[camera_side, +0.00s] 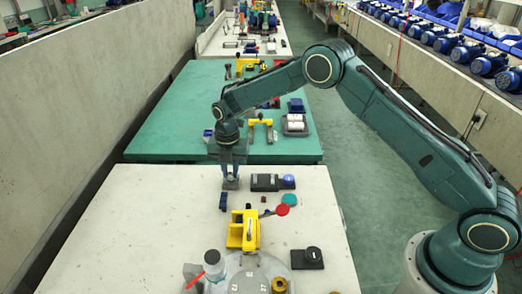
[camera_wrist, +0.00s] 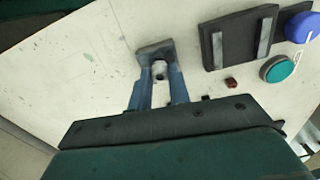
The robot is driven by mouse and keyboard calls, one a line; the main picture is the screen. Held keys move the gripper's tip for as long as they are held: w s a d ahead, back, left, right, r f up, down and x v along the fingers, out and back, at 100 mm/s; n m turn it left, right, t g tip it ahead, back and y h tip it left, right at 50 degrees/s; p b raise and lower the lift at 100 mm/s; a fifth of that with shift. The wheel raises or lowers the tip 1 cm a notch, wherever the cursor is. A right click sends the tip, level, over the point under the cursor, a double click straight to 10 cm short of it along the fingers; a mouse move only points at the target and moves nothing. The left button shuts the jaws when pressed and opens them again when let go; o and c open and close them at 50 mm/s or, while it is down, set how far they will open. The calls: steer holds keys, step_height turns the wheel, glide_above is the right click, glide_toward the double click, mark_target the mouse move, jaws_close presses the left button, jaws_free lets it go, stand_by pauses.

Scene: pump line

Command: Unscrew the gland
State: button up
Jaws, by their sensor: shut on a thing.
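My gripper (camera_side: 231,177) points down over the far part of the pale bench in the side view. In the wrist view my gripper (camera_wrist: 159,74) has its two blue-grey fingers close together on a small grey piece, which I take to be the gland (camera_wrist: 158,72). The fingers hide most of it. A grey block (camera_wrist: 155,48) lies at the fingertips, and this block also shows under the gripper in the side view (camera_side: 230,185). I cannot tell whether the gland still sits in the block or is clear of it.
Right of the gripper lies a black plate (camera_side: 265,182) with a blue knob (camera_side: 289,180). Teal (camera_side: 289,199) and red (camera_side: 282,210) discs lie nearer. A dark blue piece (camera_side: 223,201), yellow fixture (camera_side: 243,231) and black box (camera_side: 307,258) stand closer. The bench's left side is clear.

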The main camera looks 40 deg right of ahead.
steer(key=shift+n, duration=2.5)
steer(key=o, duration=0.6)
steer(key=shift+o, duration=0.2)
steer(key=shift+r, duration=0.1)
steer(key=shift+r, duration=2.2)
